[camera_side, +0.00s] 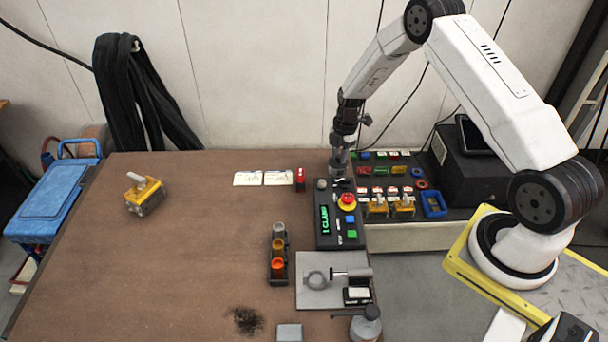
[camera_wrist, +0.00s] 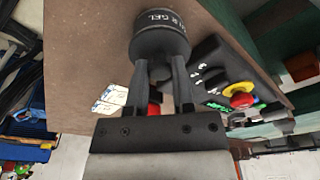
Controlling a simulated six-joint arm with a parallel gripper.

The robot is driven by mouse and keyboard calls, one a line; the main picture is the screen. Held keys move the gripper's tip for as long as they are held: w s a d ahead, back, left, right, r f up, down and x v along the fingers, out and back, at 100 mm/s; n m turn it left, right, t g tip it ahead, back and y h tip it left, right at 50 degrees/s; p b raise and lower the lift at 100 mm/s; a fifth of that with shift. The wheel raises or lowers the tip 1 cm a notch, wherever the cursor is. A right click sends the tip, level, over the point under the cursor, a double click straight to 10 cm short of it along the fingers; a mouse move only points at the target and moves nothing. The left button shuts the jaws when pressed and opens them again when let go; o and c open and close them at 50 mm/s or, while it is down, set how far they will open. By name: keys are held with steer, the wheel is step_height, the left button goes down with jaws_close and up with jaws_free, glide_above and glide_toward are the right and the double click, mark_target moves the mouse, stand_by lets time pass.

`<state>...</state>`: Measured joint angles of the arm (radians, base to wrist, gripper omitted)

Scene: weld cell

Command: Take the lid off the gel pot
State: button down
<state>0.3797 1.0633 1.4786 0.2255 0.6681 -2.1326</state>
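My gripper (camera_wrist: 160,72) is shut on the gel pot (camera_wrist: 160,40), a dark, short cylinder with pale lettering that includes "GEL". The pot sits at the fingertips in the wrist view, and it appears to be off the table. Where its lid meets its body cannot be made out. In the side view my gripper (camera_side: 341,156) points down near the back end of the control panel (camera_side: 325,240), and the pot is too small there to read. A grey clamp ring (camera_side: 317,281) with a rod stands on a pale plate (camera_side: 312,299), with nothing inside the ring.
The panel has a lit display and a red stop button (camera_side: 347,200). A rack (camera_side: 278,252) with coloured pots stands left of it. A grey bottle (camera_side: 367,325) is at the front. White cards (camera_side: 263,178) lie behind. The table's left half is mostly clear.

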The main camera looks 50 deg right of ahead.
mark_target(338, 157)
steer(key=shift+r, duration=0.15)
steer(key=shift+r, duration=0.5)
step_height(338, 157, up, 2)
steer(key=s+a+r, duration=0.3)
steer(key=s+r, duration=0.6)
steer(key=s, duration=0.4)
steer(key=shift+s+a+r, duration=0.25)
steer(key=shift+a+r, duration=0.1)
steer(key=shift+a, duration=0.05)
steer(key=w+a+f, duration=0.2)
steer(key=w, duration=0.4)
steer(key=shift+w+a+f, duration=0.25)
steer(key=shift+a+f, duration=0.1)
steer(key=shift+f, duration=0.05)
